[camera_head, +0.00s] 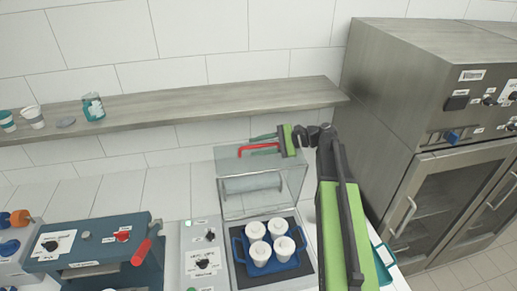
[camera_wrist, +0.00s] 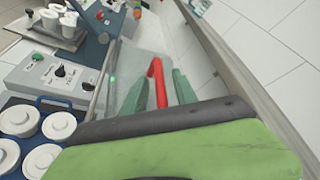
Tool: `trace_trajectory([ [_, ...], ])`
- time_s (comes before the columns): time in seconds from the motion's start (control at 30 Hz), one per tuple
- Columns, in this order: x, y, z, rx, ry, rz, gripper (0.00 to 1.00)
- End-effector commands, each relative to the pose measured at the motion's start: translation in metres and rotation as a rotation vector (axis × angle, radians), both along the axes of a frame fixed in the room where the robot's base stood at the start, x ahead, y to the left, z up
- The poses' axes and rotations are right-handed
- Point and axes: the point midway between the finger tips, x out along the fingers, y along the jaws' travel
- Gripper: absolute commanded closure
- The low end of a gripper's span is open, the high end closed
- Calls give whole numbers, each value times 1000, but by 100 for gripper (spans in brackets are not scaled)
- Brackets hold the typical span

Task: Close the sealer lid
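The sealer lid (camera_head: 235,190) is a clear box-like cover, raised upright behind the sealer (camera_head: 203,240). Its red handle (camera_head: 256,149) is at the top, and it also shows in the wrist view (camera_wrist: 158,82). My gripper (camera_head: 264,145) is at the handle. In the wrist view its green fingers (camera_wrist: 160,90) stand on either side of the red bar, with gaps showing, so it looks open. Whether a finger touches the bar is not clear. Below the lid, a blue tray (camera_head: 238,245) with several white cups (camera_head: 256,230) sits on the dark sealer bed.
A steel oven-like cabinet (camera_head: 400,110) stands to the right. A blue machine with a red lever (camera_head: 141,252) is to the left. My arm reaches over the right side of the sealer.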

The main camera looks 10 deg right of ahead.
Motion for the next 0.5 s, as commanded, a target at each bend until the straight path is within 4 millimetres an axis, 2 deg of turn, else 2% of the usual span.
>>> trace_trajectory([
  [0.2,0,0,0,0,0,0,67],
  [0.43,0,-1,0,0,0,-1,97],
  [0.5,0,-1,0,0,0,-1,100],
])
